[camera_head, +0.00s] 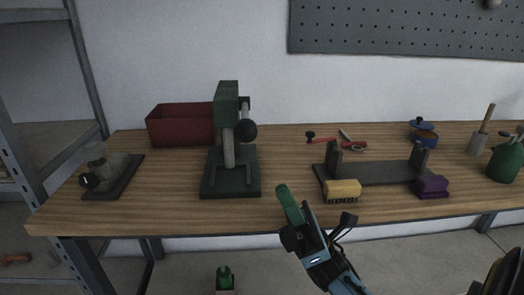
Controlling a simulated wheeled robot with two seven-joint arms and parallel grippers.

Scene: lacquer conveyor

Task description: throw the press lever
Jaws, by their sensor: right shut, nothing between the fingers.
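The press (227,100) stands on the left half of the wooden bench, with a dark green head, a grey column and a dark base plate (231,187). Its lever ends in a black ball knob (246,131) at the right side of the head. My right gripper (293,208) is in front of the bench's front edge, to the right of and nearer than the press. It is shut and empty, apart from the lever. A green piece shows at its tip.
A red bin (180,126) stands behind the press at left. A vise-like tool (100,170) sits on a dark plate at far left. Right of the press are a dark stand (378,172), a yellow brush (342,189), a purple block (432,185) and a green container (504,163).

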